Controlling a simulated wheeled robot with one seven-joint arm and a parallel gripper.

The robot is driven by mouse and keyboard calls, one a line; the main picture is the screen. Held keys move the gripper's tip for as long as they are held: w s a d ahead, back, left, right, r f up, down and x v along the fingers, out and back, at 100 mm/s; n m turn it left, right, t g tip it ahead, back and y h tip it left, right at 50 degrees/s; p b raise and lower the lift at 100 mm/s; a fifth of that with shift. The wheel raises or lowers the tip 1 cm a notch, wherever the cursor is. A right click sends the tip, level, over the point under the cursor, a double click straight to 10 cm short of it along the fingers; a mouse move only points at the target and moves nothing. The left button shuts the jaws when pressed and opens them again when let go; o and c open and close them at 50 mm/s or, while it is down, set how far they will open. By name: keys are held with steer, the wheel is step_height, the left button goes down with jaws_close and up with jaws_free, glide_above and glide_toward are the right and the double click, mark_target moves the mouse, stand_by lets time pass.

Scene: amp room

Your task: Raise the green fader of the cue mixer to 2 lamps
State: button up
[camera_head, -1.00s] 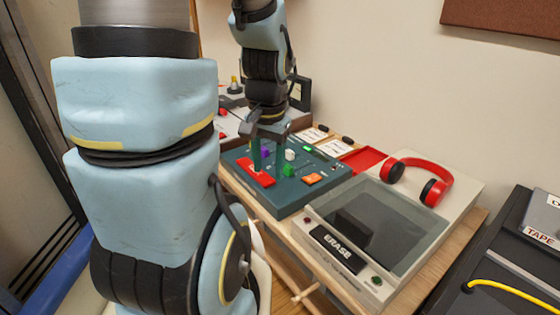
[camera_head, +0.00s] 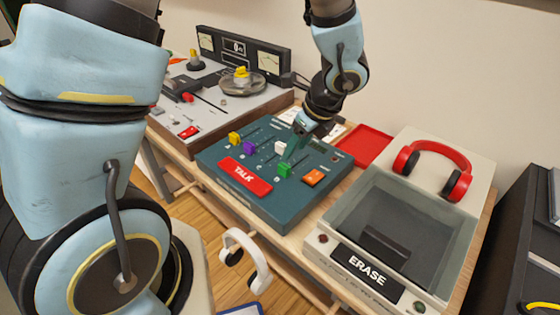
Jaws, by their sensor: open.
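The cue mixer (camera_head: 225,188) is a dark teal console on the wooden bench. I cannot make out lit lamps; the gripper covers part of the panel.
A red TALK button (camera_head: 244,176) and an orange button (camera_head: 313,177) are beside the faders. An ERASE unit (camera_head: 335,232) with red headphones (camera_head: 408,160) stands to the right. A red tray (camera_head: 366,146) lies behind, and a tape deck (camera_head: 185,125) is at the left.

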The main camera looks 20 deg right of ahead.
mark_target(285, 166)
steer(key=x, duration=0.8)
steer(key=shift+f+b, duration=0.15)
steer(key=shift+b, duration=0.15)
jaws_close()
stand_by(1.0)
